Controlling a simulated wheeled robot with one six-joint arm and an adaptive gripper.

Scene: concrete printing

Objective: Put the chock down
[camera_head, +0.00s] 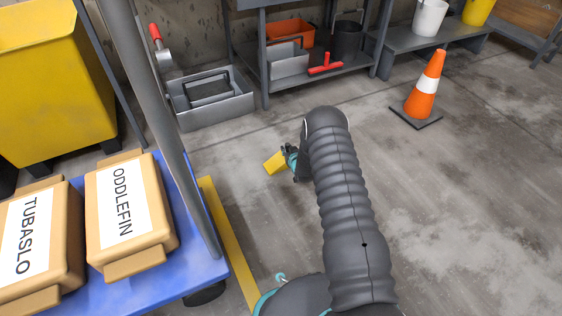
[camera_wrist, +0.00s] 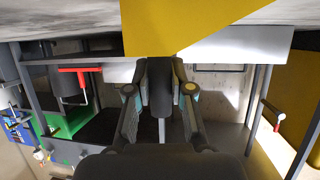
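The yellow chock (camera_head: 275,162) is at the end of my arm, over the concrete floor left of the picture's middle. My gripper (camera_head: 291,157) is shut on it; the arm hides part of the gripper. In the wrist view the chock (camera_wrist: 190,22) fills the top middle, at the tips of my gripper (camera_wrist: 160,62). I cannot tell whether the chock touches the floor.
A blue cart (camera_head: 185,287) with labelled tan packs (camera_head: 127,215) stands at left, beside a yellow floor line (camera_head: 229,245). A grey tray (camera_head: 213,103), a metal shelf (camera_head: 330,80) and an orange cone (camera_head: 425,88) stand farther back. Floor at right is clear.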

